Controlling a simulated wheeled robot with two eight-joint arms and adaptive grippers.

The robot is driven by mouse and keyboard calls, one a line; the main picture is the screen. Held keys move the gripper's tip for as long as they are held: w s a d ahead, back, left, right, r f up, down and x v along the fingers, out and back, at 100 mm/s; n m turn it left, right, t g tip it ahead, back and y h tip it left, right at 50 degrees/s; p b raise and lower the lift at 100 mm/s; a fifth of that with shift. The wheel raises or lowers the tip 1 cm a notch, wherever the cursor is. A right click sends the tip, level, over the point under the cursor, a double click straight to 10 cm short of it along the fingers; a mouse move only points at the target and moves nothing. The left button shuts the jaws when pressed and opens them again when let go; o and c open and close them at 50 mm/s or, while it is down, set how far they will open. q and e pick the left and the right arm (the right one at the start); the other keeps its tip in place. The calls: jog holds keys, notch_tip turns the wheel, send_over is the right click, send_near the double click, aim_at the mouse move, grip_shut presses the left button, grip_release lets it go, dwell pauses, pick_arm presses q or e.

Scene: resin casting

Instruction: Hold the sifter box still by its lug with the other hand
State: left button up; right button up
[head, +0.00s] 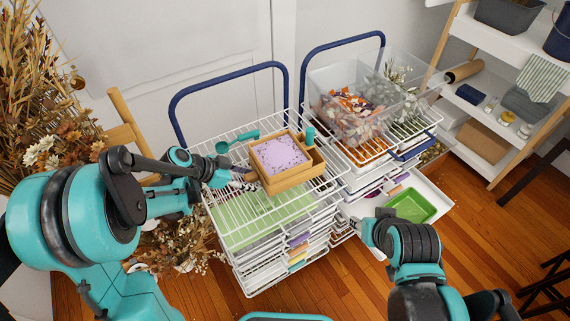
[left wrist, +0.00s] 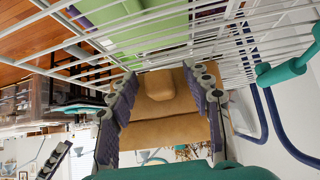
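The sifter box (head: 290,180) is a wooden box with speckled lilac material inside. It stands on the top white wire rack of the left cart. In the left wrist view its wooden wall (left wrist: 165,132) fills the middle, with the rounded lug (left wrist: 159,85) sticking out from it. My left gripper (head: 243,174) is at the box's left side. In the left wrist view its two dark fingers (left wrist: 160,82) stand apart on either side of the lug, with gaps visible. My right gripper (head: 362,232) is low beside the right cart, by a pulled-out white tray; its fingers are too small to read.
A teal scoop (head: 236,141) lies behind the box, and a teal-handled tool (head: 310,136) stands at its right. The right cart bears a clear bin (head: 375,82) of petals. A green tray (head: 411,206) sits in the white drawer. Dried flowers (head: 28,110) crowd the left.

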pick_arm(q)
jog(key=v, duration=1.2)
jog(key=s+d+n+t+y, duration=0.2)
jog(key=s+n+y, duration=0.5)
jog(key=s+n, duration=0.4)
jog(key=shift+s+d+n+y, duration=0.4)
jog(key=shift+s+d, duration=0.2)
jog(key=shift+s, duration=0.5)
dwell(1.4)
